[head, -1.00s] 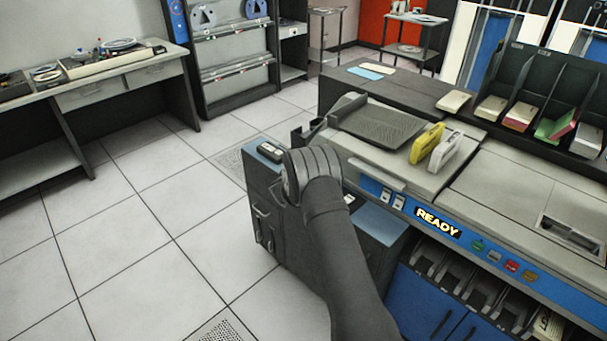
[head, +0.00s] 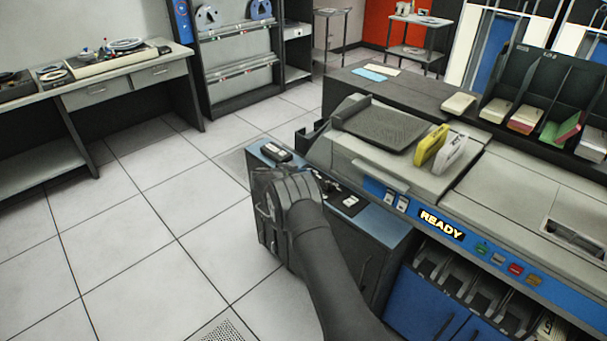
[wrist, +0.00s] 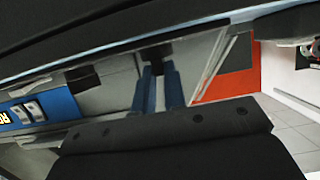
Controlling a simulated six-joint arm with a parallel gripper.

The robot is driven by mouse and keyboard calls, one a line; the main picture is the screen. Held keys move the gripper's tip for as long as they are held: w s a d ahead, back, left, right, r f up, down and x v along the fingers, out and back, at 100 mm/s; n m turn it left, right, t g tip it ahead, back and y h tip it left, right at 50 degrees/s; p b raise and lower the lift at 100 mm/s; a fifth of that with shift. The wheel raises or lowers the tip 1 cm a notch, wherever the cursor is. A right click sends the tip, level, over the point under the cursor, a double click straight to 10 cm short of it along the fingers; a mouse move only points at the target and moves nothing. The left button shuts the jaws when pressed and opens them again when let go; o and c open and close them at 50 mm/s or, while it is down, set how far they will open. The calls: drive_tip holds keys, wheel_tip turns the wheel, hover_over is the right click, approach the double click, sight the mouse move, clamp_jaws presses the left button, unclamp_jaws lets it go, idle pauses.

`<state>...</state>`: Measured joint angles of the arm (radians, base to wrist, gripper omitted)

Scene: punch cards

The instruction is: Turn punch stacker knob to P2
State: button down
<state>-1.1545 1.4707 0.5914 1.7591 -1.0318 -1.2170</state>
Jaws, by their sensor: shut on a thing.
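The punch machine's low blue-grey control cabinet (head: 385,228) stands left of the READY panel, with small switches and white labels on its dark top panel. My gripper (head: 272,188) is at the cabinet's left front edge. My wrist covers its fingertips and the spot they touch. In the wrist view my own dark wrist part fills the bottom. A small dark block (wrist: 152,54), which looks like the punch stacker knob, juts from the dark edge at the top. My gripper is shut on it. Its pointer and the P2 mark cannot be seen.
The lit READY sign (head: 441,225) and coloured buttons are on the blue strip to the right. A yellow card holder (head: 429,148) and a white one (head: 452,152) stand on the machine top. A desk (head: 95,92) is far left. Open tiled floor lies between.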

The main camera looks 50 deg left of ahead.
drive_tip(key=shift+r, duration=0.1)
drive_tip(key=c, duration=1.5)
unclamp_jaws()
drive_tip(key=v, duration=1.7)
drive_tip(key=shift+s, duration=0.2)
drive_tip(key=x, duration=1.7)
drive_tip(key=shift+w, duration=0.25)
